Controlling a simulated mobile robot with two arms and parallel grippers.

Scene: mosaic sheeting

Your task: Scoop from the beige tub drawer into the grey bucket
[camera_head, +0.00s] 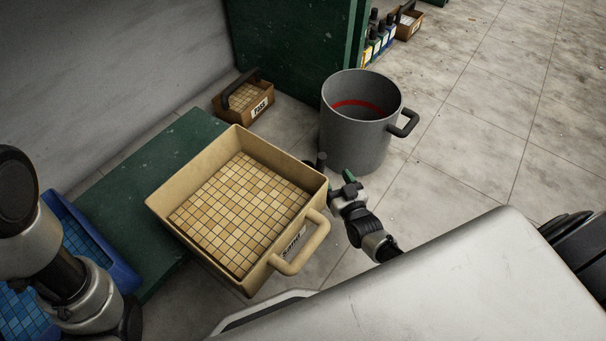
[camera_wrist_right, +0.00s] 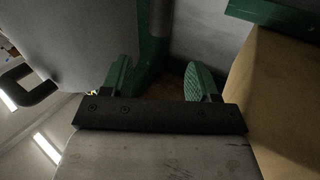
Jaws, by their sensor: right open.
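The beige tub drawer (camera_head: 290,172) sits tilted in the picture on a green surface, its floor covered by a sheet of small tan tiles (camera_head: 240,213). It has a loop handle and a label on its front. The grey bucket (camera_head: 352,145) stands upright on the floor to its right, with a red band inside and a dark side handle. My right gripper (camera_head: 335,168) is open between drawer and bucket. In the right wrist view, its green fingers (camera_wrist_right: 159,80) are apart with nothing between them; the bucket (camera_wrist_right: 75,40) is left, the drawer (camera_wrist_right: 275,100) right. My left gripper is out of view.
A small brown box (camera_head: 231,112) with tiles and a dark handle stands behind the drawer. A blue drawer (camera_head: 118,264) with blue tiles is at left. A green cabinet (camera_head: 290,45) and bottles (camera_head: 376,42) are behind the bucket. The tiled floor at right is clear.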

